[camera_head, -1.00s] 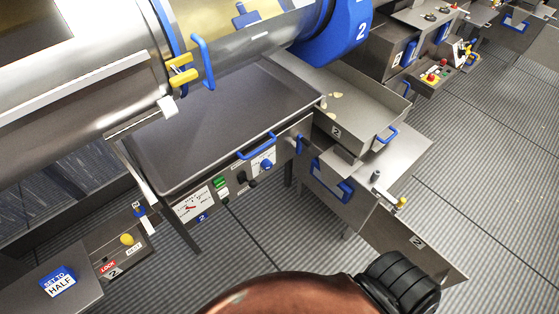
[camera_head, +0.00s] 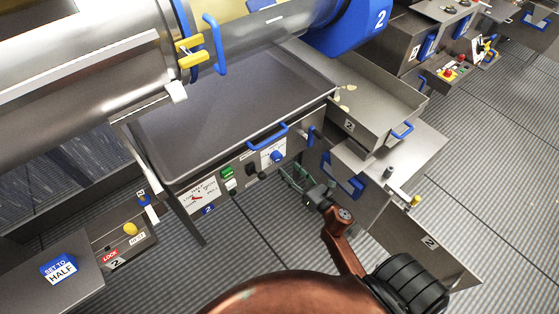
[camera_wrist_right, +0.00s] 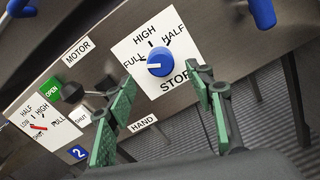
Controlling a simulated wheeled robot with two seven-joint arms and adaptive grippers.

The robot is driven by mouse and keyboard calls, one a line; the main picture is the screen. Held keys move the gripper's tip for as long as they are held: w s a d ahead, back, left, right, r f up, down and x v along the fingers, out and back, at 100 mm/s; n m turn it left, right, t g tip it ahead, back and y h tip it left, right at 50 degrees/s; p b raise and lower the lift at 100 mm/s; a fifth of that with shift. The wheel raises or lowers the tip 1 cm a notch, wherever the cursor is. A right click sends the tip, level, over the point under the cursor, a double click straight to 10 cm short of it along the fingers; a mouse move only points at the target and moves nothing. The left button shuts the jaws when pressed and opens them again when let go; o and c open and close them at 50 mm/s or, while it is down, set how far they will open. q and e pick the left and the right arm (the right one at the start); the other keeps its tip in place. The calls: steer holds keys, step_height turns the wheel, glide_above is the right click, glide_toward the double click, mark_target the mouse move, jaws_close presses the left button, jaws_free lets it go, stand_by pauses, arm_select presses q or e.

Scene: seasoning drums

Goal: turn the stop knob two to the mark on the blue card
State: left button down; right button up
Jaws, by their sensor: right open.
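The blue stop knob (camera_head: 277,156) is on the front panel of station two. In the right wrist view the knob (camera_wrist_right: 160,62) sits on a white plate marked HIGH, HALF, FULL and STOP; I cannot tell for certain which mark it points to. The blue-edged card (camera_head: 60,268) at the lower left reads SET TO HALF. My right gripper (camera_head: 295,178) is just in front of the panel, below and right of the knob. In the wrist view its green fingers (camera_wrist_right: 160,95) are apart, below the knob, with nothing between them. My left gripper is out of view.
Left of the knob are a black switch (camera_wrist_right: 74,92), a green OPEN button (camera_wrist_right: 53,88) and a gauge (camera_wrist_right: 36,127). A blue handle (camera_head: 268,136) sticks out above the panel. A metal chute box (camera_head: 385,160) stands at the right. The floor in front is free.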

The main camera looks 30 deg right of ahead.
mark_target(279, 160)
steer(key=w, duration=0.7)
steer(key=shift+a, duration=0.3)
steer(key=shift+c, duration=0.3)
steer(key=c, duration=1.1)
